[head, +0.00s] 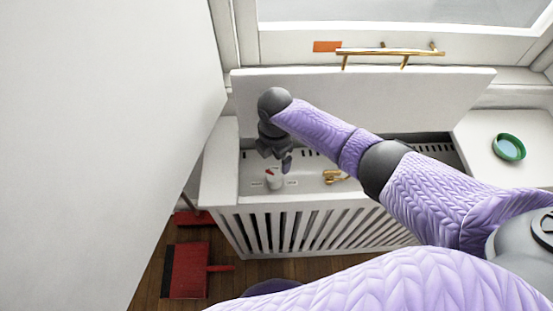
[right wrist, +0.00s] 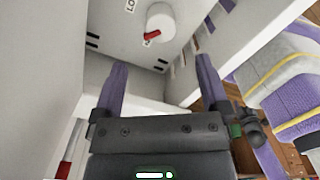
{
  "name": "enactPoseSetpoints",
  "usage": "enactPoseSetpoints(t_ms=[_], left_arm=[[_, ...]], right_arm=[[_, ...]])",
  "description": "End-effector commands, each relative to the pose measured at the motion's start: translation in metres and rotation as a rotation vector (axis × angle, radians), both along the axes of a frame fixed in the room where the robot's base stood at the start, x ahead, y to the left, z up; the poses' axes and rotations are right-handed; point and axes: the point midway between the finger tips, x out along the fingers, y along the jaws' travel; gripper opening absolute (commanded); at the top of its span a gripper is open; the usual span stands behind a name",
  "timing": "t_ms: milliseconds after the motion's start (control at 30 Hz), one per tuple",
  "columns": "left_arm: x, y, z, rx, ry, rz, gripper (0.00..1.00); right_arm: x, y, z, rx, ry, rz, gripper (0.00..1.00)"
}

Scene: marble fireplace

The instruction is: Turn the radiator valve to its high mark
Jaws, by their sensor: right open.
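The radiator valve is a white round knob (head: 275,180) with a red pointer, inside the open radiator cover near its left end. In the right wrist view the knob (right wrist: 160,20) stands out from a pale panel. Its red pointer is on the lower-left side, by a small dark mark too small to read. A label starting "LO" (right wrist: 130,5) is partly cut off at the top edge. My right gripper (head: 275,157) is open and empty, just above and behind the knob, apart from it. Its two purple fingers (right wrist: 161,66) point towards the knob. My left gripper is out of view.
The slatted radiator cover (head: 225,185) has its lid (head: 400,95) raised behind. A brass fitting (head: 335,176) sits right of the knob. A green dish (head: 509,147) is on the right ledge. A white panel (head: 110,120) fills the left. A red dustpan (head: 186,270) lies on the floor.

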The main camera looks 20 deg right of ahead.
Motion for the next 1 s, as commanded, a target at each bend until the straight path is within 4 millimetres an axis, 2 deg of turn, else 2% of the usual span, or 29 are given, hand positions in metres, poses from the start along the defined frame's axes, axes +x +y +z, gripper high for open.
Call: enactPoseSetpoints(t_ms=[300, 367, 467, 600, 700, 767, 867, 1000], left_arm=[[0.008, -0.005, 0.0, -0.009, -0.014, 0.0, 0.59], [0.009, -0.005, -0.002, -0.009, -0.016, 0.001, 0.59], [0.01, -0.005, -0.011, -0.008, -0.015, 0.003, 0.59], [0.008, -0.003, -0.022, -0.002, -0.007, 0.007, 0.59], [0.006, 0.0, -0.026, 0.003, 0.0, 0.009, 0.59], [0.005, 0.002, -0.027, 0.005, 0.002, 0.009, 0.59], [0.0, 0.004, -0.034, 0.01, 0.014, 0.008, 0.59], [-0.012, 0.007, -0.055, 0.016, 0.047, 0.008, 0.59]], right_arm=[[0.0, 0.0, 0.002, 0.0, 0.001, -0.004, 0.95], [0.0, 0.0, 0.002, 0.0, 0.0, -0.053, 0.95], [0.001, 0.001, -0.001, 0.0, -0.002, -0.322, 0.95], [0.001, 0.005, -0.003, 0.001, 0.0, -0.852, 0.95], [0.001, 0.007, -0.002, 0.0, -0.001, -1.118, 0.95], [0.0, 0.007, -0.002, 0.0, 0.001, -1.209, 0.95], [0.0, 0.008, -0.013, -0.002, 0.004, -1.26, 0.95], [-0.001, 0.007, -0.05, -0.006, 0.007, -1.261, 0.95]])
